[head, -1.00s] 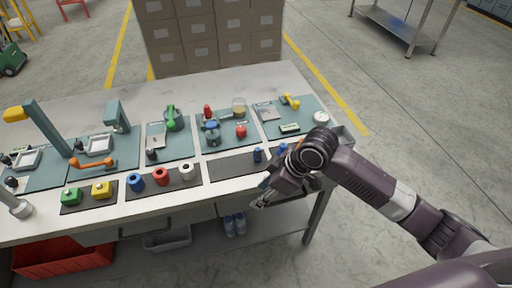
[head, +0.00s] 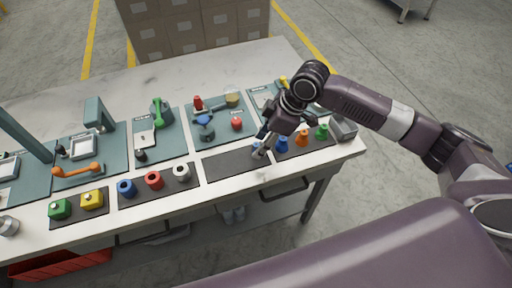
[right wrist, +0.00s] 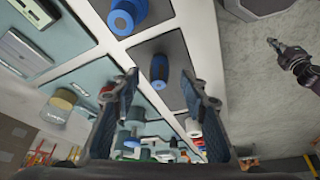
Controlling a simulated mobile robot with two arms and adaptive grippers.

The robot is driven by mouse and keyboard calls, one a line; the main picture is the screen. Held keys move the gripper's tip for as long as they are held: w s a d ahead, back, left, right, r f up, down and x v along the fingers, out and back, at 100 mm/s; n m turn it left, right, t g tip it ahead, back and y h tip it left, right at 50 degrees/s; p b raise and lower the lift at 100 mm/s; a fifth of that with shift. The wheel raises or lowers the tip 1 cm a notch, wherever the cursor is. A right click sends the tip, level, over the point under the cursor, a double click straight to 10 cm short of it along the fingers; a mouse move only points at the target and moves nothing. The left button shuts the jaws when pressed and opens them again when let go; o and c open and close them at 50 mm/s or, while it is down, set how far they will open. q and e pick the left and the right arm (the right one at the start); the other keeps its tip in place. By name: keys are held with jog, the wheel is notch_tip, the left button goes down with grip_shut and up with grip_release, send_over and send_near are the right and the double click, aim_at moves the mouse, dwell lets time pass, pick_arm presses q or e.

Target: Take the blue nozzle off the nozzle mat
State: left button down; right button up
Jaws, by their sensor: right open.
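The blue nozzle (right wrist: 159,70) is a small dark blue cylinder standing on the dark nozzle mat (head: 225,164), near its right end. In the head view it is mostly hidden by my right gripper (head: 258,152), which has come down over it. In the right wrist view, my right gripper (right wrist: 159,80) is open, with one finger on each side of the nozzle and visible gaps to both. My left gripper (right wrist: 275,45) seems to show small at the right of the wrist view, over the floor; its jaws are too small to read.
Just right of the nozzle, another mat holds a blue piece (head: 282,144), an orange piece (head: 302,138) and a green piece (head: 321,131). To the left are blue, red and white rings (head: 153,180).

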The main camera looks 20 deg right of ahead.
aim_at(256, 147)
jog(key=x, duration=0.2)
jog(key=shift+w+a+f, duration=0.1)
jog(key=shift+f, duration=0.3)
jog(key=shift+w+a+f+p, duration=0.1)
jog(key=shift+a+f+p, duration=0.05)
jog(key=shift+f+p, duration=0.2)
jog(key=shift+f, duration=0.1)
jog(key=c, duration=1)
pick_arm(q)
jog(key=shift+w+r, duration=0.55)
jog(key=shift+w, duration=0.05)
pick_arm(e)
grip_shut()
